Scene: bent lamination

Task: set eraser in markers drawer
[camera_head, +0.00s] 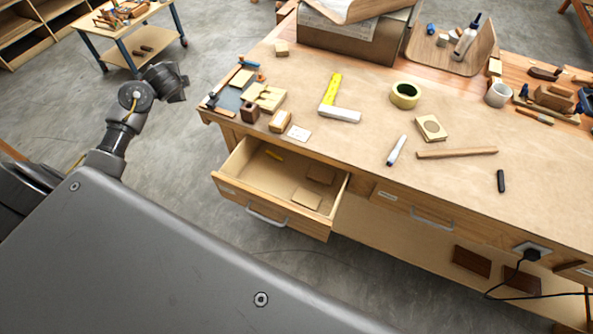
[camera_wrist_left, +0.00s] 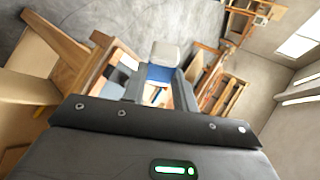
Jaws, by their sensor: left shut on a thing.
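My left gripper (camera_wrist_left: 160,86) is shut on the eraser (camera_wrist_left: 164,56), a white block with a blue band, in the left wrist view. In the head view my left arm (camera_head: 128,105) reaches up on the left, beside the bench; I cannot make out the eraser there. My right gripper is in neither view.
The workbench (camera_head: 360,140) holds a yellow-and-white square (camera_head: 333,100), a tape roll (camera_head: 405,95), a white marker (camera_head: 396,150), a black marker (camera_head: 501,181) and a wooden strip (camera_head: 457,153). Small blocks crowd its left corner. Floor is clear between my left arm and the bench.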

